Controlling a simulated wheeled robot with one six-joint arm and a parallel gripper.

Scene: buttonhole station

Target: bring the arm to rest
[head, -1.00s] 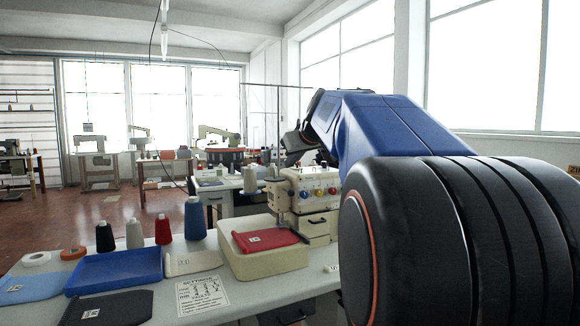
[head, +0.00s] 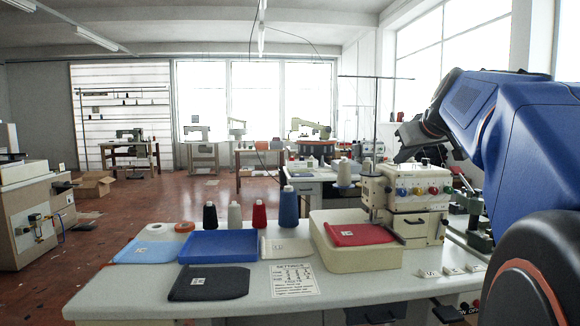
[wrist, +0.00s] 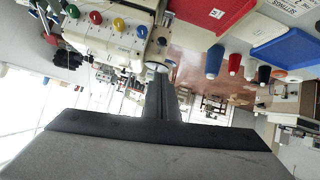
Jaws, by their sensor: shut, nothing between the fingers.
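My arm (head: 540,130) enters the head view from the right, with its blue link reaching up and over to a dark wrist. My gripper (wrist: 162,72) points away from the camera in the wrist view, its dark fingers together with nothing between them. In the head view its dark end hangs in the air above and behind the cream buttonhole machine (head: 405,200). The fingertips are hard to make out there. The wrist view is upside down and shows the machine (wrist: 110,35) at upper left.
The white table (head: 400,283) holds a cream tray (head: 360,258) with a red folded piece (head: 358,235), a blue tray (head: 218,245), a black piece (head: 210,283), a settings sheet (head: 295,280) and several thread cones. A beige machine (head: 35,215) stands left. Open red floor (head: 140,215) lies between.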

